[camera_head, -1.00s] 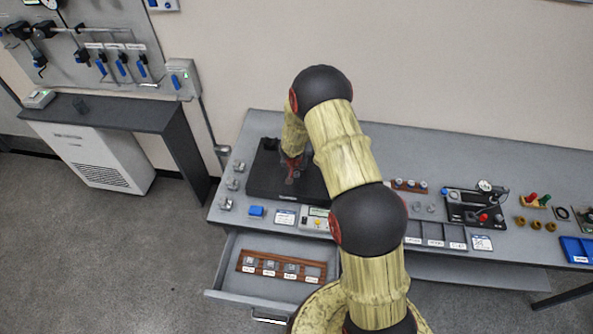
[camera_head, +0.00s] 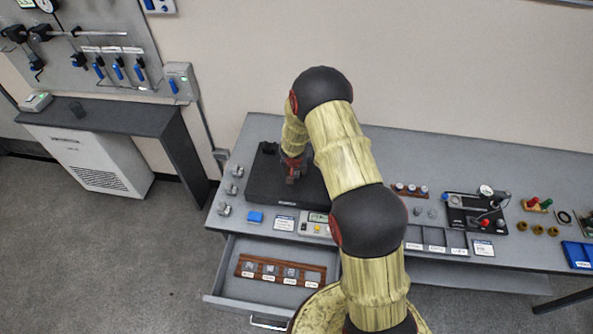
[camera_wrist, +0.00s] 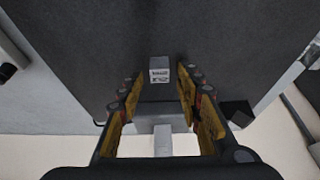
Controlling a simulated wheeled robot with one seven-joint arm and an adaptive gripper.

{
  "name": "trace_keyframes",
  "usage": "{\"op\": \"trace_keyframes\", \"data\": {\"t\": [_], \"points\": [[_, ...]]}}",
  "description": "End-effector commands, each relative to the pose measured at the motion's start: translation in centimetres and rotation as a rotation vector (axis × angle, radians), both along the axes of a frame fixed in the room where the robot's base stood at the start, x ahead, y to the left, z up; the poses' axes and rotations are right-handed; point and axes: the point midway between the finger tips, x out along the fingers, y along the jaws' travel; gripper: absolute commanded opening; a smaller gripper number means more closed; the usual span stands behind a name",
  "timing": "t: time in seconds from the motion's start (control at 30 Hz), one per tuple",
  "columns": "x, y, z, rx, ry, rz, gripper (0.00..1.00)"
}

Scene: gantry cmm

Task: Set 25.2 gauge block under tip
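A small light-grey gauge block (camera_wrist: 160,70) stands on the dark plate (camera_wrist: 110,50) in the wrist view, with a dark number on its face that I cannot read surely. My gripper (camera_wrist: 160,85) is open. Its yellow-padded fingers stand on either side of the block, with visible gaps. In the head view my gripper (camera_head: 293,172) is low over the black plate (camera_head: 262,188), and my arm hides part of it. A grey post-like piece (camera_wrist: 163,140) shows between the fingers, below the block in the picture. I cannot clearly make out the tip.
An open drawer (camera_head: 240,295) holds a brown rack (camera_head: 280,281) with several labelled places; small blocks show in some. Dial gauge stand (camera_head: 475,212) and trays are at right.

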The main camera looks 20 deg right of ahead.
Motion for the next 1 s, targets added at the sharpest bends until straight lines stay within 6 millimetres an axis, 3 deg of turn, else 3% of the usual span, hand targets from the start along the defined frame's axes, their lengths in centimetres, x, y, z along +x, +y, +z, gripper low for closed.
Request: {"op": "trace_keyframes", "data": {"t": [0.3, 0.47, 1.0], "points": [[0.0, 0.0, 0.0, 0.000, 0.000, 0.000, 0.39], [-0.3, 0.3, 1.1, -0.001, -0.001, 0.000, 0.39], [-3.3, 2.3, 10.0, 0.000, -0.001, -0.001, 0.39]]}}
